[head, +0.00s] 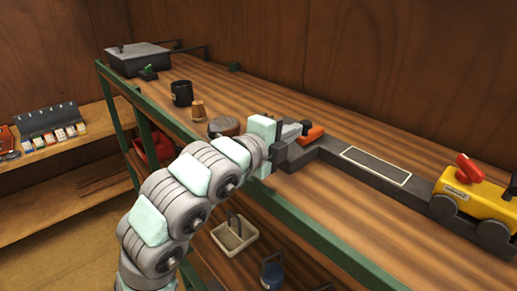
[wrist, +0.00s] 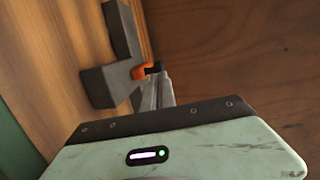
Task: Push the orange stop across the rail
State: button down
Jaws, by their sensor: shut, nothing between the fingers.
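The orange stop (head: 313,135) sits at the far left end of the dark grey rail (head: 330,154) on the wooden bench. In the wrist view the orange stop (wrist: 138,73) shows beside a dark block of the rail (wrist: 103,87). My gripper (head: 304,127) is shut and empty, with its dark fingertips right at the stop. In the wrist view my gripper's tips (wrist: 154,68) meet the stop's right edge; I cannot tell whether they press on it. My wrist hides part of the rail's left end in the head view.
A pale-framed plate (head: 375,166) lies on the rail between. Bench behind the rail is clear.

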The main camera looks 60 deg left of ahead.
jog(key=b+v, duration=0.1)
jog(key=v, duration=1)
jog(key=shift+s+d+r+b, duration=0.1)
jog(key=shift+s+d+b, duration=0.1)
jog(key=shift+s+b, duration=0.15)
